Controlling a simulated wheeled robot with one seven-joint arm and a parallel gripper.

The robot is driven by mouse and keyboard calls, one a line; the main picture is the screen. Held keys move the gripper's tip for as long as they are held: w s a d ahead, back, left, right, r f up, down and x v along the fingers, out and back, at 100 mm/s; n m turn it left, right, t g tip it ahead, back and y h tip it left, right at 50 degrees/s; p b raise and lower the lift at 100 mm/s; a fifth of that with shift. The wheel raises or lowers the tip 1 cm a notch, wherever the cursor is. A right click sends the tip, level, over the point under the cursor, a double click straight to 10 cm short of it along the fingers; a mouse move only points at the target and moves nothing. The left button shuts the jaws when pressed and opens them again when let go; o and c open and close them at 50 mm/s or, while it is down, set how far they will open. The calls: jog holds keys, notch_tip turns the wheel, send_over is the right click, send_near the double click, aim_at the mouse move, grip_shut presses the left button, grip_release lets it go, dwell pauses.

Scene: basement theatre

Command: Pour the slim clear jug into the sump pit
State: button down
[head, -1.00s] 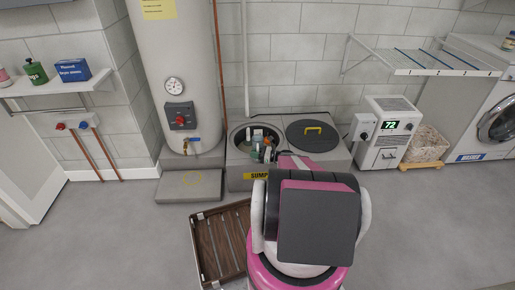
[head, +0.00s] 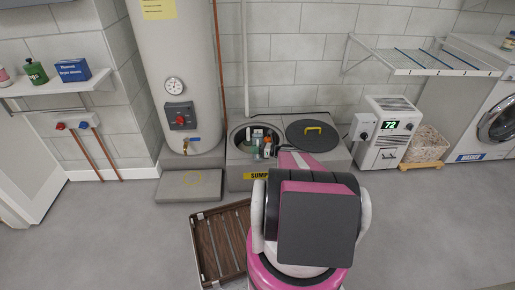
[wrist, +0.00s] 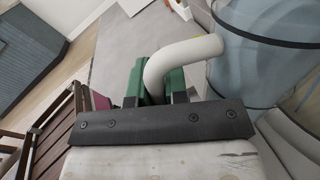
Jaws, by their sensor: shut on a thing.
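My gripper (wrist: 165,85) has green fingers and is shut on the pale curved handle of the slim clear jug (wrist: 265,65), at the right of the wrist view. The jug's bluish see-through wall runs out of that picture. I cannot tell its tilt or whether it holds liquid. In the head view the sump pit (head: 232,150) is a round opening in a grey box marked SUMP, beyond my arm. Small items show at the opening, too small to tell apart. My arm hides most of the gripper there.
A brown slatted rack (head: 220,240) lies on the floor before the box. Floor at the right is clear.

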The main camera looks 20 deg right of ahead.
aim_at(254, 142)
jog(key=shift+w+d+r+m, duration=0.2)
jog(key=shift+w+m, duration=0.4)
jog(key=shift+m, duration=0.1)
jog(key=shift+w, duration=0.1)
jog(key=shift+w+d+r+m, duration=0.15)
jog(key=shift+w+r+m, duration=0.25)
jog(key=shift+r+m, duration=0.15)
jog(key=shift+w+d+r+m+g, duration=0.15)
jog(key=shift+w+r+m+g, duration=0.2)
jog(key=shift+w+r, duration=0.1)
jog(key=shift+f, duration=0.1)
jog(key=shift+w+d+f+m, duration=0.1)
jog(key=shift+w+f+m, duration=0.05)
jog(key=shift+m, duration=0.25)
jog(key=shift+f, duration=0.1)
